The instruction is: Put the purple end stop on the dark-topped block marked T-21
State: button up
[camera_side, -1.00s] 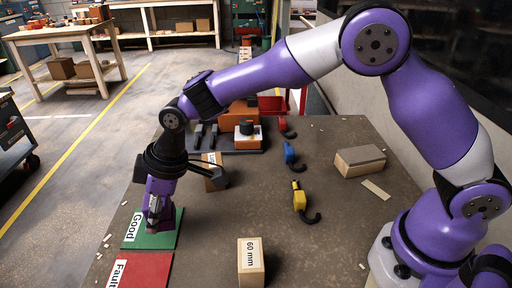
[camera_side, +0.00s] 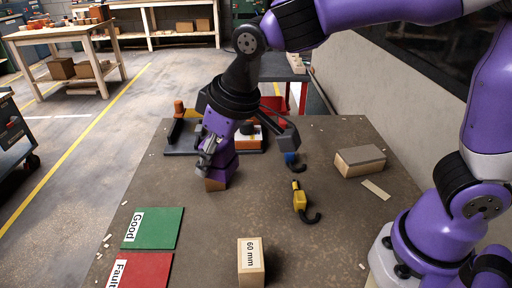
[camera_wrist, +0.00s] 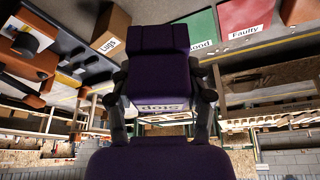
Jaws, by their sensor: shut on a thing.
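A block with a dark grey-brown top (camera_side: 361,154) and pale sides stands at the right of the table. No T-21 marking is readable on it. My gripper is well to its left.
A "60 mm" block (camera_side: 251,262) stands at the front. A green Good mat (camera_side: 165,228) and red Faulty mat (camera_side: 150,270) lie front left. Yellow (camera_side: 299,200) and blue (camera_side: 291,160) hooked tools lie mid-table. A "Lugs" block (camera_wrist: 112,28) shows in the wrist view.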

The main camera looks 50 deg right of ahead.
jog(key=s+d+r+m+h, duration=0.25)
jog(key=d+m, duration=0.55)
jog(key=d, duration=0.8)
jog(key=m+g+h, duration=0.1)
jog(key=m+h, duration=0.1)
jog(key=m, duration=0.3)
send_over(359, 148)
jog(key=s+a, duration=0.1)
jog(key=a, duration=0.1)
jog(key=f, duration=0.7)
jog(key=shift+d+f, duration=0.15)
jog(key=shift+d, duration=0.1)
jog(key=shift+d+f, duration=0.15)
jog(key=shift+d, duration=0.05)
jog(key=shift+f, duration=2.05)
jog(key=shift+f, duration=0.1)
jog(key=o, duration=1.2)
